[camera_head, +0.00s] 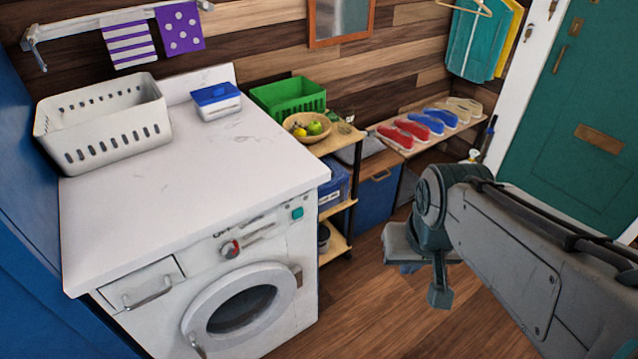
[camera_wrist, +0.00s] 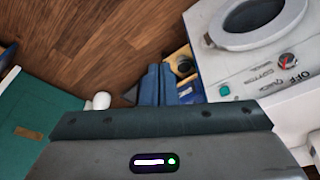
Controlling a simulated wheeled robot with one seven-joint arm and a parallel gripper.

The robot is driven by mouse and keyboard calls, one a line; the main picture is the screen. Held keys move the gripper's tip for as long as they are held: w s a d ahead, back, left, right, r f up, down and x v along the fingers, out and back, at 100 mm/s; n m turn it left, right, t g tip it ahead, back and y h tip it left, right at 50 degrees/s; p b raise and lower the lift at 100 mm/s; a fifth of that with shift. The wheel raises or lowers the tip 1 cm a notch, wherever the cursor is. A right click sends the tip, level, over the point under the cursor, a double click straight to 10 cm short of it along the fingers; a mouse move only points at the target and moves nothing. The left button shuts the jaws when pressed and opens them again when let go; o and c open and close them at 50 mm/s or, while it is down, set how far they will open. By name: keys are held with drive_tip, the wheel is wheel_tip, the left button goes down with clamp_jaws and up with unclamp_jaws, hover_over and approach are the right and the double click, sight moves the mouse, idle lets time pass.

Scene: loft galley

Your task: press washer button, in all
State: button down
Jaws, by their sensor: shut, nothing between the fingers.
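The white washer (camera_head: 255,295) stands under a white counter at the left in the head view. Its teal square button (camera_head: 297,213) is at the upper right of the front panel, right of a red-marked dial (camera_head: 230,249). The button also shows in the wrist view (camera_wrist: 224,91), where the washer appears upside down. My gripper (camera_head: 439,297) is shut and empty, to the right of the washer and apart from it, with its fingers pointing down in the head view. In the wrist view the fingertips (camera_wrist: 158,72) are together, left of the button. Nothing hides the button.
A wooden shelf unit (camera_head: 340,190) with a fruit bowl stands right of the washer. A white basket (camera_head: 103,130), a blue-lidded box (camera_head: 217,106) and a green crate (camera_head: 290,95) stand at the back. A shoe bench (camera_head: 400,150) and a teal door (camera_head: 590,110) are beyond. Open wooden floor (camera_head: 370,310) lies before the washer.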

sight(298, 213)
drive_tip(key=shift+a, duration=0.15)
drive_tip(key=w+a+f+n+t+h, duration=0.1)
drive_tip(key=w+a+f+t, duration=0.4)
drive_tip(key=w+f, duration=0.5)
drive_tip(key=w+a+f+n+t+h, duration=0.1)
drive_tip(key=w+a+f+n+t, duration=0.2)
drive_tip(key=w+a+f+t, duration=0.3)
drive_tip(key=w+a+f, duration=0.2)
drive_tip(key=w+f, duration=0.1)
drive_tip(key=f, duration=0.2)
drive_tip(key=shift+w+a+f+t+p, duration=0.2)
drive_tip(key=shift+w+t+p, duration=0.1)
drive_tip(key=shift+w+p, duration=0.05)
drive_tip(key=w+a, duration=0.5)
drive_tip(key=w, duration=0.2)
drive_tip(key=shift+w+p, duration=0.15)
drive_tip(key=shift+p, duration=0.25)
